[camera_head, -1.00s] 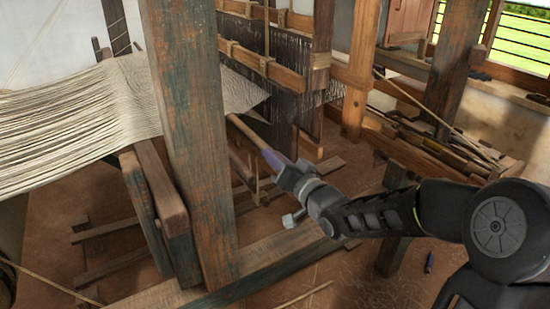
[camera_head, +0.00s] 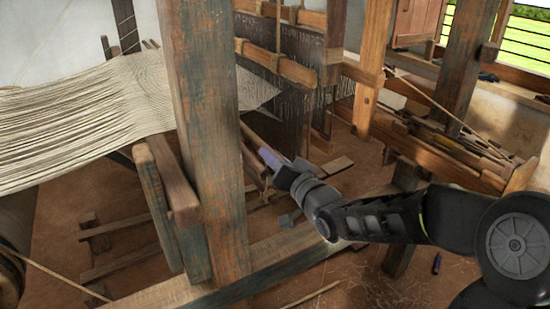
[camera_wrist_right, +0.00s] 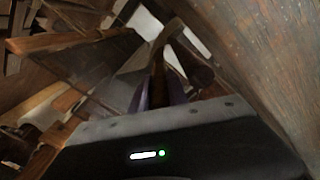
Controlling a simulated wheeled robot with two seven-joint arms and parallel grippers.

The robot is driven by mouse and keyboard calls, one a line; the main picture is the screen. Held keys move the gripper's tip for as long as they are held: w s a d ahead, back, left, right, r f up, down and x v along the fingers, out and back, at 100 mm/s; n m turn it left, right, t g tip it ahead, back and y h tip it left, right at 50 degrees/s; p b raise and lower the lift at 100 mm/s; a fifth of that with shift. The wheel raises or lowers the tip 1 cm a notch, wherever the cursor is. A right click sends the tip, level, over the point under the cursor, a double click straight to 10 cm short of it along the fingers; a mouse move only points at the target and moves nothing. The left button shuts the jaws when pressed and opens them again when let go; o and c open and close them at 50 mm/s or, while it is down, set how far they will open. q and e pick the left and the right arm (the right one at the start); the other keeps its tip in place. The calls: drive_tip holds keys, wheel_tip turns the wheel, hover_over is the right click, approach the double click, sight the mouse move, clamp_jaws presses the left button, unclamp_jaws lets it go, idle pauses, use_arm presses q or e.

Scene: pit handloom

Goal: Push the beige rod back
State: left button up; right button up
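The beige rod (camera_head: 251,136) shows as a short length in the head view, running from behind the thick wooden post down to my right gripper (camera_head: 268,157). The purple-grey fingertips of my right gripper sit at the rod's near end. In the right wrist view, the fingers (camera_wrist_right: 159,92) stand slightly apart with a dark brown strip between them, seemingly the rod. The gripper looks shut on the rod. The rod's far part is hidden by the post. My left gripper is not in view.
The thick, worn post (camera_head: 205,130) stands just left of my right gripper. Pale warp threads (camera_head: 85,115) stretch at the left. Dark heddles (camera_head: 300,70) hang behind. A low wooden beam (camera_head: 270,255) crosses below my right arm. A wooden rack (camera_head: 450,155) stands at the right.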

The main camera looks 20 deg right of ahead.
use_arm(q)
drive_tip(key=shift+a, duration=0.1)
use_arm(e)
drive_tip(key=o, duration=0.4)
drive_tip(key=shift+a, duration=0.3)
drive_tip(key=shift+o, duration=0.2)
